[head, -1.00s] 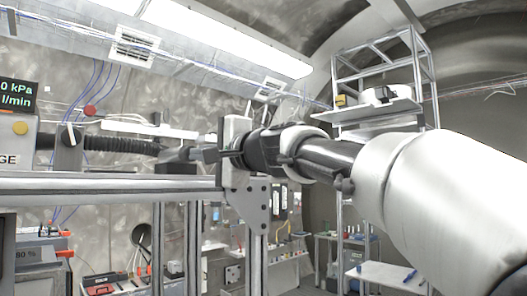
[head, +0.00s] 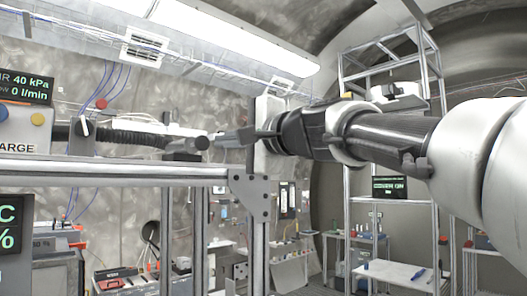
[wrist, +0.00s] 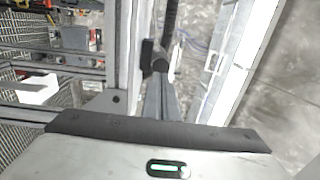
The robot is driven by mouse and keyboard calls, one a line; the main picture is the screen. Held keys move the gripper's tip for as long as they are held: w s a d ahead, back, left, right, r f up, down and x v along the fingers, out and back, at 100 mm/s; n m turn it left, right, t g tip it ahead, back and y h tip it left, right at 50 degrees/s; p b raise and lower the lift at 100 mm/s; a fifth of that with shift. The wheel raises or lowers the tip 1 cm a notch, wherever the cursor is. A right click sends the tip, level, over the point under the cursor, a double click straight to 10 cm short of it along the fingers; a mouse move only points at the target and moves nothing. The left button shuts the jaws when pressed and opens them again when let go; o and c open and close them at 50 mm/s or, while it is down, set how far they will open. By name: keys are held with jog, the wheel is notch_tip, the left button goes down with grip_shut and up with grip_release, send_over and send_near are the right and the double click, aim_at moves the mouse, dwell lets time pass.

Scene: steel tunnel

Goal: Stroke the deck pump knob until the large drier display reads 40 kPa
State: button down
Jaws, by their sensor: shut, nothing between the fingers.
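The large drier display (head: 27,86) at the left edge of the head view is partly cut off. A small dark round knob (head: 202,143), apparently the pump knob, sits at a dark block (head: 183,155) above the frame rail. My gripper (head: 222,138) is shut and empty, its tips at or just beside the knob; I cannot tell whether they touch. In the wrist view, my gripper (wrist: 160,80) points at the dark knob (wrist: 161,62).
A metal frame rail (head: 110,170) runs below the pump block, with an upright post (head: 259,230). A black ribbed hose (head: 135,138) runs behind it. A shelf rack (head: 390,110) stands at the right. A second display (head: 12,235) shows at lower left.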

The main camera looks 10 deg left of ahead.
jog(key=b+v, duration=0.1)
jog(key=v, duration=0.4)
dwell(1.8)
